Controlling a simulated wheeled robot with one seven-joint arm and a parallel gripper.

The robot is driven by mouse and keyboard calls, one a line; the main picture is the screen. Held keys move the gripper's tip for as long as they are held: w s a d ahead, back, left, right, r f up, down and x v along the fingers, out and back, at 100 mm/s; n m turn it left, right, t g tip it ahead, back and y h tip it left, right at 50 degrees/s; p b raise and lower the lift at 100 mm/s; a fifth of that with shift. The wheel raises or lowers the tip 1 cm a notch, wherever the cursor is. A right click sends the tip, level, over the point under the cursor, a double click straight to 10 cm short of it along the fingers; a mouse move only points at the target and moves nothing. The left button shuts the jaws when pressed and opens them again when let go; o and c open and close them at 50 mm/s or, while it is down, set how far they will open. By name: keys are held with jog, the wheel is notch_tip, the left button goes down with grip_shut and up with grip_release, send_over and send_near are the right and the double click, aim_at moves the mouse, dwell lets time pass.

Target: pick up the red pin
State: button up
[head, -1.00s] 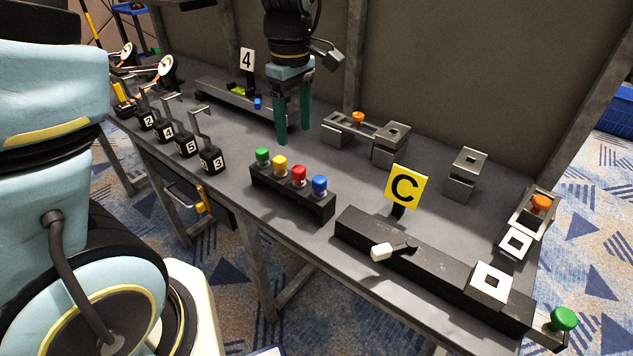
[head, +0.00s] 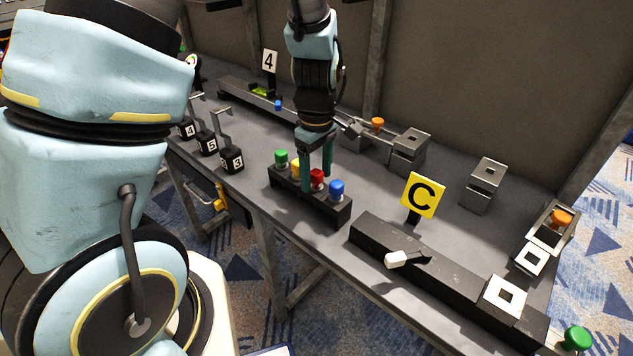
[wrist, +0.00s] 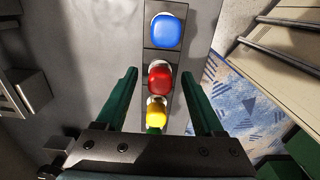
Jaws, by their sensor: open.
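The red pin (head: 317,178) stands upright in a black rack (head: 330,208) between a yellow pin (head: 296,168) and a blue pin (head: 337,188). A green pin (head: 281,157) is at the rack's far end. My gripper (head: 317,180) is open and pointed down at the rack, its teal fingers overlapping the pins in the head view. In the wrist view the red pin (wrist: 160,78) lies between the lines of the two fingers (wrist: 158,75), with blue beyond it and yellow nearer. The fingers look clear of it on both sides. The green pin is mostly hidden there.
A black block with a white-knobbed lever (head: 397,259) and a yellow C sign (head: 423,195) lie to the right. Numbered black blocks with handles (head: 231,159) stand to the left. Grey metal fixtures (head: 409,150) stand behind. The table is bare between the rack and the fixtures.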

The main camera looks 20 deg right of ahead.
grip_shut()
dwell(0.5)
